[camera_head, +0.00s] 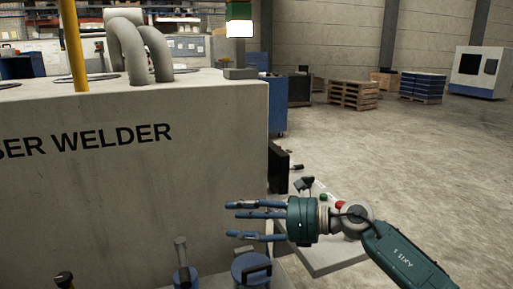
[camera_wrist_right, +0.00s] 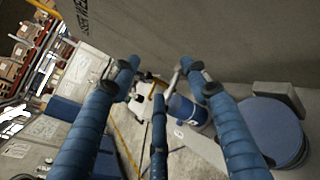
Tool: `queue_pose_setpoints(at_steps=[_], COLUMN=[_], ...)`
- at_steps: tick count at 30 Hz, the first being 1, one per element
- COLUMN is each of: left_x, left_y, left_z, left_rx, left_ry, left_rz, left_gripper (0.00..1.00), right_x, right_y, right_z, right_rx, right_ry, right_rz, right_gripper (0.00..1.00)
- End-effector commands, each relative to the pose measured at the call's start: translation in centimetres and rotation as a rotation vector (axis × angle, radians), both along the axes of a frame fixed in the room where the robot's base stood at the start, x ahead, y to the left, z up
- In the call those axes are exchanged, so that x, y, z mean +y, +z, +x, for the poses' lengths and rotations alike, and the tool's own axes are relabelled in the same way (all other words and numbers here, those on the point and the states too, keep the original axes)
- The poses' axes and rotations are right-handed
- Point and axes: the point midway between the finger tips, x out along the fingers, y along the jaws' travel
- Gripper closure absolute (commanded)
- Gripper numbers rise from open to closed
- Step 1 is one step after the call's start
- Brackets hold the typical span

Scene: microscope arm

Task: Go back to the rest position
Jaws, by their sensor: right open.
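My right gripper (camera_head: 235,219) is stretched out to the left in the head view, in front of the welder's grey housing. Its blue fingers are spread apart, with nothing between them. In the right wrist view the three fingers (camera_wrist_right: 158,85) also stand apart and empty. The teal wrist and forearm come in from the lower right of the head view. My left gripper is not in view. A blue canister with a handle (camera_head: 252,272) stands below the right gripper, apart from it. A smaller blue container (camera_head: 185,277) stands left of it.
The grey laser welder housing (camera_head: 130,185) fills the left. A light panel with a red and a green button (camera_head: 325,250) is behind my wrist. Wooden pallets (camera_head: 353,95) and a white machine (camera_head: 477,72) stand far back. The concrete floor at right is clear.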

Motion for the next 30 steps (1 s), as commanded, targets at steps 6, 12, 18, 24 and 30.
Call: queue_pose_setpoints(at_steps=[6, 12, 18, 24, 30], left_x=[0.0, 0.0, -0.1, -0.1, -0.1], left_y=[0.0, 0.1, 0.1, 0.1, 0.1], left_z=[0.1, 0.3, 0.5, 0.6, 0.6], left_rx=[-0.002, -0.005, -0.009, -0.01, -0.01], left_ry=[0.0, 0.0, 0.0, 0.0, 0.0], left_rz=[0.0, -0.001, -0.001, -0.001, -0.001], left_gripper=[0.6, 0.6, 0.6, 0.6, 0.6], right_x=[-0.8, -10.9, -19.1, -23.2, -24.4], right_y=[4.3, -1.7, -13.7, -24.4, -30.0], right_z=[-0.4, 0.3, -4.5, -14.3, -23.7], right_rx=[0.372, 0.838, 1.247, 1.58, 1.789], right_ry=[-0.294, -0.702, -1.123, -1.544, -1.871], right_rz=[0.715, 1.254, 1.577, 1.74, 1.78], right_gripper=[0.54, 0.54, 0.54, 0.54, 0.54])
